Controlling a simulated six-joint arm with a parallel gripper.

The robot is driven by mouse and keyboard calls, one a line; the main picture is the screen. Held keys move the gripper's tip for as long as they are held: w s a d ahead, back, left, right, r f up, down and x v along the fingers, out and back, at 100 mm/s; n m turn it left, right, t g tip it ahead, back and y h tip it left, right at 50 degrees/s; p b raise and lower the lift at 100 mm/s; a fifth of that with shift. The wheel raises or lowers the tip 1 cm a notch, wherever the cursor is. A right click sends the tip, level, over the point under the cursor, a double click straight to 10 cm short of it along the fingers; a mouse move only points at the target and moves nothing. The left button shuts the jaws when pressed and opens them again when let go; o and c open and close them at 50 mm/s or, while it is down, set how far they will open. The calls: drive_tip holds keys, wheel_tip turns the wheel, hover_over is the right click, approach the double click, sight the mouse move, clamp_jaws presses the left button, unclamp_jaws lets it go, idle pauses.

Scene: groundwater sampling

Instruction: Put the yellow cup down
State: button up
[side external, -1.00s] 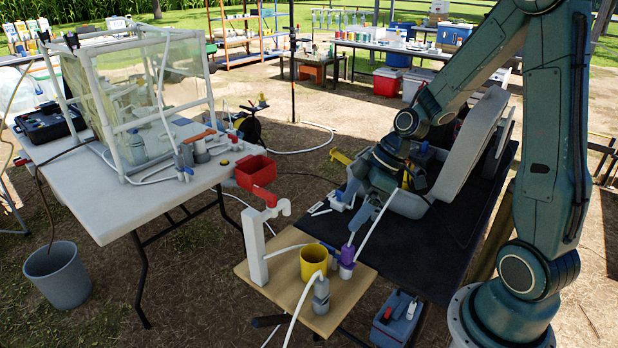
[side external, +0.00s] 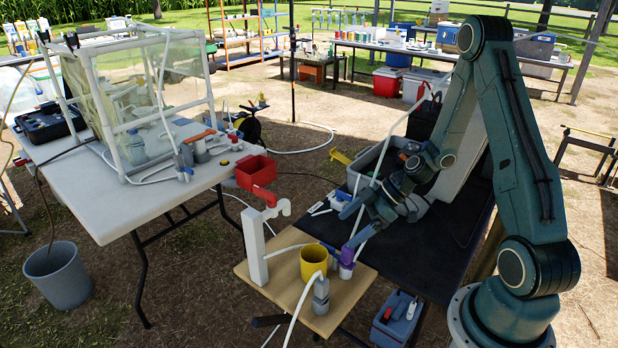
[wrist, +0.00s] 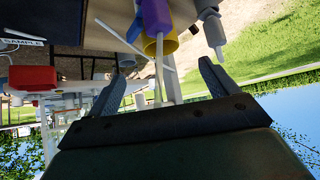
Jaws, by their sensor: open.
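The yellow cup (side external: 313,262) stands upright on a wooden board (side external: 290,310), between a white hand pump (side external: 255,250) and a purple-topped fitting (side external: 346,256). My gripper (side external: 348,223) is open and empty, right of the cup and above it, apart from it. In the wrist view my gripper (wrist: 171,70) shows both fingers spread, with nothing held between them. The yellow cup (wrist: 169,43) appears there beyond the fingertips, partly hidden by the purple part (wrist: 156,16) and a white tube.
A grey bottle (side external: 321,290) with a white hose stands in front of the cup. A grey bin (side external: 385,165) sits on the black table (side external: 440,225) behind my gripper. The white table (side external: 100,195) is at left, with a red container (side external: 256,171) near its right edge.

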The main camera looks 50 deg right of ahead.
sight(312, 255)
drive_tip(key=shift+x, duration=4.3)
drive_tip(key=shift+a, duration=0.1)
drive_tip(key=shift+x, duration=2.55)
drive_tip(key=shift+r, duration=0.1)
drive_tip(key=c, duration=1.1)
drive_tip(key=shift+c, duration=0.2)
drive_tip(key=shift+r, duration=0.2)
wheel_tip(312, 255, up, 20)
drive_tip(key=shift+f, duration=0.2)
